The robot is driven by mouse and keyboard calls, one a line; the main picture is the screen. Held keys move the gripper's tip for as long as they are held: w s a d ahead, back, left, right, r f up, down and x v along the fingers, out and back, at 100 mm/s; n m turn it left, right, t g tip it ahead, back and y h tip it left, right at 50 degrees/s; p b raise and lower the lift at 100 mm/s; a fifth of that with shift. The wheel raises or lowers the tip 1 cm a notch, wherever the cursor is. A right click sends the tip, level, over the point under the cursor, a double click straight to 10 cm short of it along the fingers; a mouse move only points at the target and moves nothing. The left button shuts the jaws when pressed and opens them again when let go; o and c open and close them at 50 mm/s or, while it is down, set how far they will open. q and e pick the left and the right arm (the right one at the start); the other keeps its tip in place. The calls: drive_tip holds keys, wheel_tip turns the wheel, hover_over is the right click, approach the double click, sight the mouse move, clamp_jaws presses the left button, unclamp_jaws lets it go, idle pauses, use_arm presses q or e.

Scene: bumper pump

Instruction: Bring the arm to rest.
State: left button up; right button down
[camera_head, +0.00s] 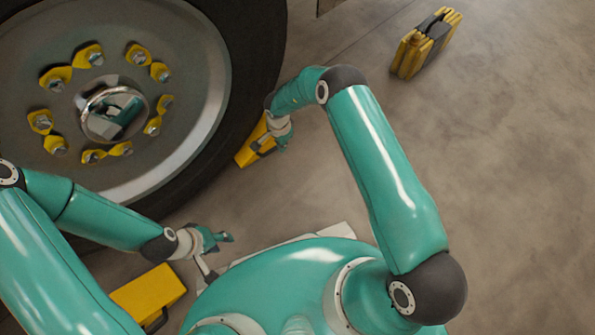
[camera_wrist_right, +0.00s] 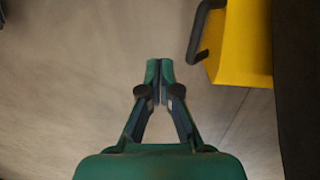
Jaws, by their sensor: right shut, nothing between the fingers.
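My right gripper (camera_wrist_right: 160,70) is shut with its fingertips together and nothing between them in the right wrist view. Bare floor lies behind the fingertips. In the head view my right arm (camera_head: 385,175) is bent, with its wrist (camera_head: 279,127) close to the tyre and over a yellow block; its fingers are hard to make out there. My left gripper (camera_head: 222,238) points right, low in front of the wheel. It is too small to tell whether its fingers are open or shut.
A large wheel (camera_head: 165,90) with yellow nut markers fills the upper left. A yellow block (camera_head: 243,157) stands by the tyre; a yellow block with a dark handle shows in the right wrist view (camera_wrist_right: 240,45). Another (camera_head: 148,290) lies lower left. A yellow-black item (camera_head: 425,45) stands upper right. The right floor is clear.

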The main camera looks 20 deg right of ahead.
drive_tip(key=shift+r, duration=0.15)
drive_tip(key=shift+s+d, duration=0.1)
idle(0.3)
drive_tip(key=s+d+r+n+t+h, duration=0.15)
drive_tip(key=s+d+r+n, duration=0.25)
drive_tip(key=s+d+n, duration=0.5)
drive_tip(key=s+a+r+n+y, duration=0.25)
drive_tip(key=s+a, duration=0.25)
drive_tip(key=s, duration=0.3)
drive_tip(key=s+a+r+n+y, duration=0.25)
drive_tip(key=s+a, duration=0.25)
drive_tip(key=s, duration=0.4)
wheel_tip(320, 180, up, 35)
drive_tip(key=m+p, duration=0.2)
drive_tip(key=p, duration=3.3)
drive_tip(key=shift+w+a+g+p, duration=0.2)
drive_tip(key=shift+a+g+p, duration=0.15)
drive_tip(key=shift+g, duration=0.1)
drive_tip(key=shift+y, duration=0.25)
